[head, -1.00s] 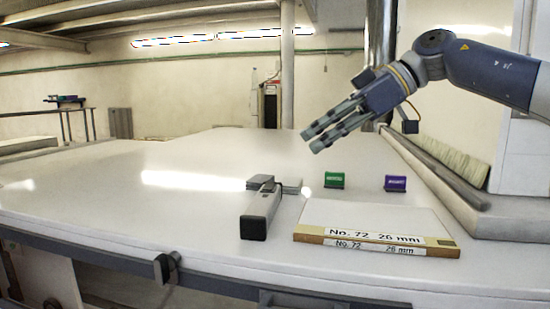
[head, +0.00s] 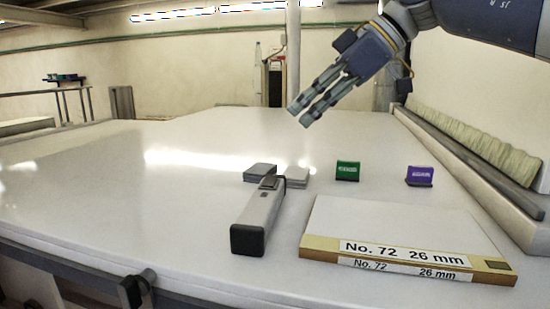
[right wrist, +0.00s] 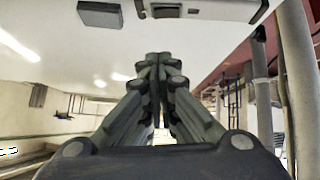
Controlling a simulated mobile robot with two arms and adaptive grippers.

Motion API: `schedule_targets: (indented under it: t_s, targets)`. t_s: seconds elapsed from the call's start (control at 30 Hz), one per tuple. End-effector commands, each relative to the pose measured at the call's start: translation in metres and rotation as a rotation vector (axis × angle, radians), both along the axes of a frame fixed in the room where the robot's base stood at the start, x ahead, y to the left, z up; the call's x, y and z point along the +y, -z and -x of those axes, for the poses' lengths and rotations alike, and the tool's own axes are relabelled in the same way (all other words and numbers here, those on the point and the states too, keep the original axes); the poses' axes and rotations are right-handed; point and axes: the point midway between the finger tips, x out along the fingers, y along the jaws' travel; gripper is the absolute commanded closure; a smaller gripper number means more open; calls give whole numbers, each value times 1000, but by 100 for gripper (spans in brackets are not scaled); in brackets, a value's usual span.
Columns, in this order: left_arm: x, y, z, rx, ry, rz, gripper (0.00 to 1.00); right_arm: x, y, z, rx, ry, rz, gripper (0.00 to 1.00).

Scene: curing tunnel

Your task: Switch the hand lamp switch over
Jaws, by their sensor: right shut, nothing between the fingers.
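The hand lamp (head: 257,220) is a long grey bar with a dark end cap, lying on the white table. A small dark patch (head: 269,183) shows on its far end; I cannot tell whether it is the switch or which way it is set. My right gripper (head: 300,114) is shut and empty, above the table beyond the lamp and apart from it. In the right wrist view its fingertips (right wrist: 160,64) are together, and a long grey body, apparently the lamp (right wrist: 225,9), crosses the top edge. My left gripper is not in view.
Thin grey plates (head: 260,170) lie at the lamp's far end. A white-topped box labelled "No. 72 26 mm" (head: 390,225) lies to its right. Green (head: 347,171) and purple (head: 419,176) holders stand behind the box. A raised ledge (head: 480,185) bounds the right; the table's left is clear.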

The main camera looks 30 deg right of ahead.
Motion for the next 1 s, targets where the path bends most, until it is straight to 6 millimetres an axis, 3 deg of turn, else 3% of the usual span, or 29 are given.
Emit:
schedule_targets:
  t_s: [0.1,0.23,0.4,0.6,1.0]
  targets:
    - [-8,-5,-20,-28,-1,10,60,11,16,-12,4,-3,-1,100]
    - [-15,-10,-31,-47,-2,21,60,23,36,-29,5,-3,0,100]
    - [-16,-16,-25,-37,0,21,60,39,60,-48,3,-3,0,100]
    - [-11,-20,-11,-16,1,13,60,34,87,-49,0,-1,-3,100]
    - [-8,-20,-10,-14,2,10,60,33,98,-50,-2,-1,-1,100]
